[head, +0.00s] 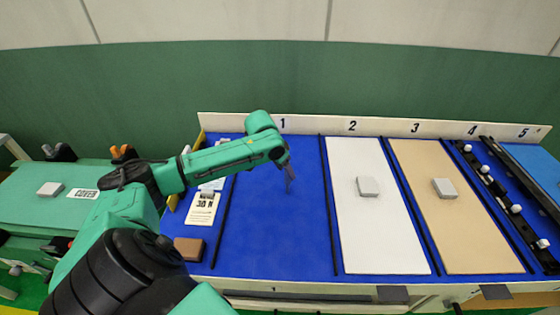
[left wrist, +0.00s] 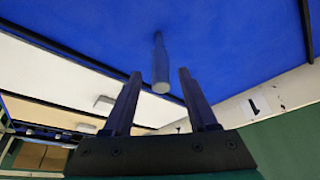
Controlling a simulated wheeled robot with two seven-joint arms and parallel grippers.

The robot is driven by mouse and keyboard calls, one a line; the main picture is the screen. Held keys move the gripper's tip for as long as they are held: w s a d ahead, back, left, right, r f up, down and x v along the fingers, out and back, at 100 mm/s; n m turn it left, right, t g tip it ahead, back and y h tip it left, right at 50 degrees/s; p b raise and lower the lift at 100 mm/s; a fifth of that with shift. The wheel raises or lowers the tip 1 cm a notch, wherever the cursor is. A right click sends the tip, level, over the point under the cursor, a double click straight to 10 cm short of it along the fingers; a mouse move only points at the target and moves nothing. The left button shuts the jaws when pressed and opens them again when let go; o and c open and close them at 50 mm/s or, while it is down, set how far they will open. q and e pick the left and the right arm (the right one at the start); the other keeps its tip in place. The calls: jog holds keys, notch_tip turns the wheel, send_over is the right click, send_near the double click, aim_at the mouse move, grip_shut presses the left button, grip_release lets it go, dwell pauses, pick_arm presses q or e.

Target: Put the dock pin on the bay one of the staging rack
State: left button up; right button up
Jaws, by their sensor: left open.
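The dock pin appears as a dark grey-blue rod (left wrist: 160,65) with a pale round end in the left wrist view. It is against the blue surface of bay one (head: 270,235) of the staging rack, beyond and roughly between my fingertips. My left gripper (left wrist: 157,85) is open; a clear gap shows between its fingers, and they do not visibly touch the pin. In the head view my left gripper (head: 289,172) is over bay one, below the number 1. The pin is hard to make out from the gripper there. My right gripper is not in view.
White bay two (head: 375,240) and tan bay three (head: 465,235) each hold a grey block (head: 368,187) (head: 445,189). Black dividers separate the bays. A brown block (head: 189,248) and a label card (head: 202,208) lie at left. Much of bay one is clear.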

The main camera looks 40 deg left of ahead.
pick_arm(q)
jog(key=v, duration=0.8)
jog(key=shift+s, duration=0.1)
